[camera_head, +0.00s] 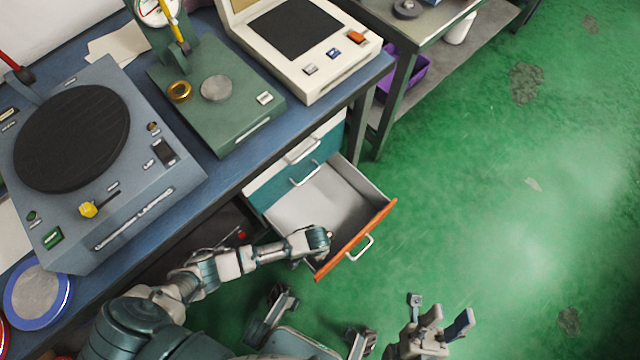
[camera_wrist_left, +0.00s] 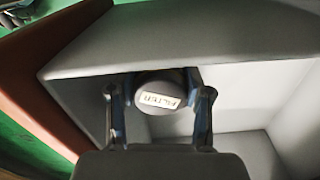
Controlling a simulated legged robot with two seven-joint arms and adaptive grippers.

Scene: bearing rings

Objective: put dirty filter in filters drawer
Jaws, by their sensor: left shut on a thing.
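The filter (camera_wrist_left: 163,88) is a grey round piece with a pale label, seen in the left wrist view. My left gripper (camera_wrist_left: 160,105) has a finger on each side of it and is shut on it. The open drawer (camera_head: 325,193) has an orange front and pale grey inside; its walls also fill the left wrist view (camera_wrist_left: 190,38). In the head view my left arm reaches over the drawer's near side, and the filter is hidden there. The label on the drawer front is not visible. My right gripper (camera_head: 438,325) is empty, with fingers apart, over the floor.
A blue workbench (camera_head: 225,172) holds a grey machine with a black disc (camera_head: 72,137), a green press (camera_head: 215,105) and a beige device (camera_head: 300,50). A closed teal drawer front (camera_head: 275,182) is beside the open one. Green floor is free at the right.

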